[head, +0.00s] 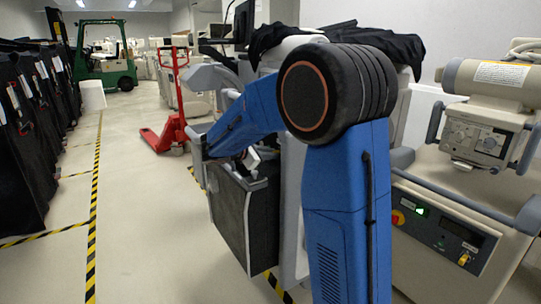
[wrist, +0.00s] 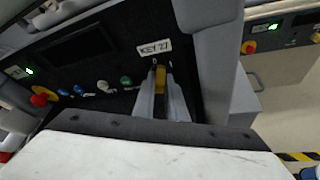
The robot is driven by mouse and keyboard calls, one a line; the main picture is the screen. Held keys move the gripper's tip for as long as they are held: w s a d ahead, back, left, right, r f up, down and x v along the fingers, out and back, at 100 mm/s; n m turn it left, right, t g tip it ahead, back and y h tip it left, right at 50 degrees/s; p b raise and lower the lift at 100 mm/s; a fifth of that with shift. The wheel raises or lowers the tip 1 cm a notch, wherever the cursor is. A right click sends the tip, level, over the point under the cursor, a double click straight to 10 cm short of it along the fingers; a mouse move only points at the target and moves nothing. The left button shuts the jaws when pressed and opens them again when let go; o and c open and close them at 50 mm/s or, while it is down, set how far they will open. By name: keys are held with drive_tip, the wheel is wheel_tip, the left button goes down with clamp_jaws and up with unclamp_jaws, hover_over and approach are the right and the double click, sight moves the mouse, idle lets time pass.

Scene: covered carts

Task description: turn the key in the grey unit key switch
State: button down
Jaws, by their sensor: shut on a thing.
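In the wrist view the unit's dark control panel (wrist: 80,65) carries a white label reading "KEY 27" (wrist: 153,48). Just below the label is the yellow key (wrist: 160,77), between the two grey fingers of my gripper (wrist: 161,88). The gripper is shut on the key, close to the panel face. The fingers hide most of the switch, so I cannot tell how far the key is turned. In the head view my blue arm reaches to the left, and the gripper and key do not show clearly.
Left of the key, the panel has a green knob (wrist: 126,81), a white knob (wrist: 103,86), blue knobs and a red stop button (wrist: 42,97). A pale slab (wrist: 150,155) lies below. In the head view, a red pallet truck (head: 170,125) stands behind; the left aisle floor is clear.

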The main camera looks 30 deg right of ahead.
drive_tip(key=shift+w+r+n+g, duration=0.15)
drive_tip(key=shift+n+g, duration=0.45)
drive_tip(key=shift+n, duration=0.3)
drive_tip(key=shift+w+n+g, duration=0.15)
drive_tip(key=shift+n+g, duration=0.55)
drive_tip(key=shift+n, duration=0.1)
drive_tip(key=c, duration=1.7)
unclamp_jaws()
drive_tip(key=shift+d, duration=0.1)
